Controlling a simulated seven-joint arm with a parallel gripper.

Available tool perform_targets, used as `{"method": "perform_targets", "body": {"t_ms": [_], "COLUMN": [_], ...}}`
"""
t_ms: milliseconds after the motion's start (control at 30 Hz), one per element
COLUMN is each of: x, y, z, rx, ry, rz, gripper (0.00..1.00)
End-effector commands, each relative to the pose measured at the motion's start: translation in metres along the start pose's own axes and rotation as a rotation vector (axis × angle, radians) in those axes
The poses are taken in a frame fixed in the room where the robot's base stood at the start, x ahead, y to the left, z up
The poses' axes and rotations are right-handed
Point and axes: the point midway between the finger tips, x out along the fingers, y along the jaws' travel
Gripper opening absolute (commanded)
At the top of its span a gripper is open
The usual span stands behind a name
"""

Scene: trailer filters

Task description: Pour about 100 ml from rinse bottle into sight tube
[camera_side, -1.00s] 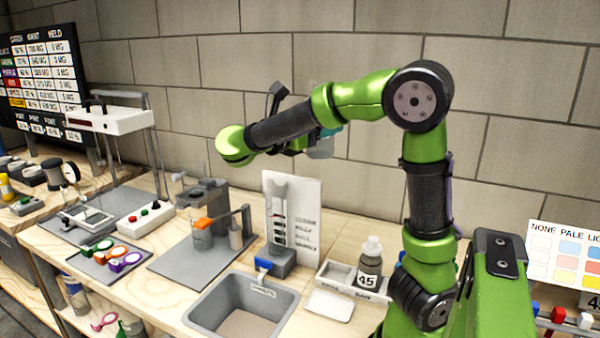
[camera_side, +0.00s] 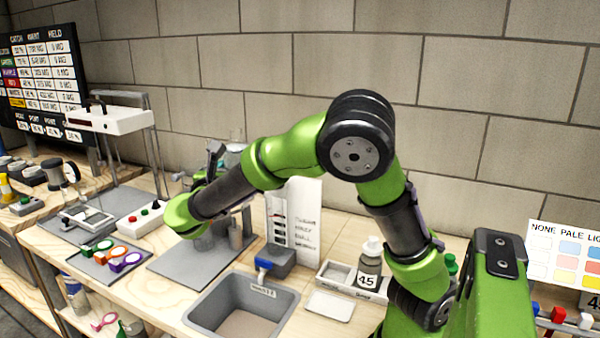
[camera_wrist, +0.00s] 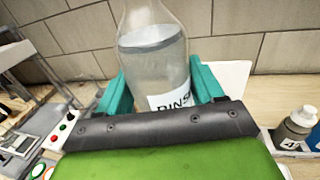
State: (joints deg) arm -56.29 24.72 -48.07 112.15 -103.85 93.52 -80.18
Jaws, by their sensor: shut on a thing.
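My gripper (camera_wrist: 162,88) is shut on the rinse bottle (camera_wrist: 152,52), a clear bottle with a white label reading "RINS". Its teal fingers stand on both sides of the bottle. It looks about upright, with a liquid surface across its upper part. The sight tube (camera_side: 281,212) stands before a white panel on a grey base with a blue tap, right of my gripper. My arm partly covers its top.
A grey sink (camera_side: 243,305) lies in front of the sight tube. A small bottle marked 45 (camera_side: 369,268) stands in a white tray to the right. A control box with buttons (camera_side: 141,218) and coloured rings (camera_side: 105,255) lie at the left.

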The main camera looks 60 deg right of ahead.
Motion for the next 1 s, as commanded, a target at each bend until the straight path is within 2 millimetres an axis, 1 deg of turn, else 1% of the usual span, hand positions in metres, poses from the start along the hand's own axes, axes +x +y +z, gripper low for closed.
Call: {"method": "perform_targets", "body": {"t_ms": [33, 200, 300, 400, 500, 600, 1000], "x": [0.001, 0.002, 0.002, 0.002, 0.001, 0.001, 0.002], "y": [-0.001, -0.001, -0.001, -0.001, 0.000, 0.000, 0.000], "z": [-0.018, -0.078, -0.106, -0.126, -0.137, -0.142, -0.141], "rx": [-0.010, -0.010, -0.007, -0.003, 0.000, 0.001, 0.013], "ry": [-0.005, -0.005, -0.004, -0.003, -0.002, -0.001, 0.021], "rz": [-0.004, -0.004, -0.004, -0.004, -0.003, -0.003, -0.002], "gripper": [0.22, 0.22, 0.22, 0.22, 0.22, 0.22, 0.22]}}
